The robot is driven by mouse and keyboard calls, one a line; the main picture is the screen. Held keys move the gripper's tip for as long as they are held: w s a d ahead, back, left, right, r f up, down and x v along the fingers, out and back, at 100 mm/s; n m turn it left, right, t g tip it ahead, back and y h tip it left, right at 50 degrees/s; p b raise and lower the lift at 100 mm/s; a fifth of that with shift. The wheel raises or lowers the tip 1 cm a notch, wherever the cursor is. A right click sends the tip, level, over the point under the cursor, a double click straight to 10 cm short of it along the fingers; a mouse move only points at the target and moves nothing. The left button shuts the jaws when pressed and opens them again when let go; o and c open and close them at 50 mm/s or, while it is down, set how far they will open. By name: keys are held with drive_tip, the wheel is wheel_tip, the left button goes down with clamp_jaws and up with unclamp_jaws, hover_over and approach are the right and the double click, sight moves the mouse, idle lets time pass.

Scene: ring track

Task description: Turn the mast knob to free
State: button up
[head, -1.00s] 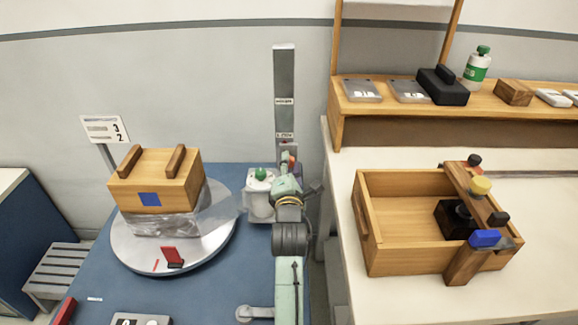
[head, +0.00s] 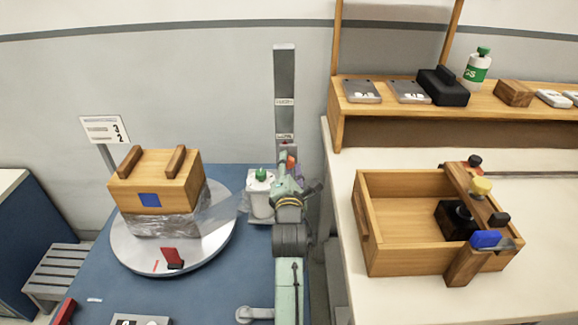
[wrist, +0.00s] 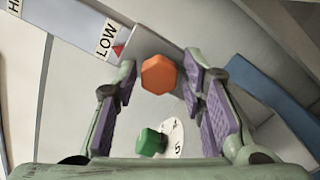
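The orange six-sided mast knob (wrist: 158,74) faces me in the wrist view, on the grey mast, beside a red pointer and the LOW label (wrist: 108,40). My gripper (wrist: 159,78) is open, with its purple-padded fingers on either side of the knob and small gaps showing. I see no clear contact. In the head view the grey mast (head: 284,75) stands upright at the back of the blue table, with my gripper (head: 287,170) at its foot. A bit of the orange knob (head: 291,161) shows there; my gripper and arm hide most of it.
A green knob (wrist: 150,141) on a white carriage unit sits just below, close to the fingers. A wrapped wooden box (head: 152,190) stands on the round turntable (head: 130,262) to the left, with film stretching to the carriage. A bench with a wooden tray (head: 395,268) stands right.

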drive_tip(key=shift+o, duration=0.7)
drive_tip(key=s, duration=1.2)
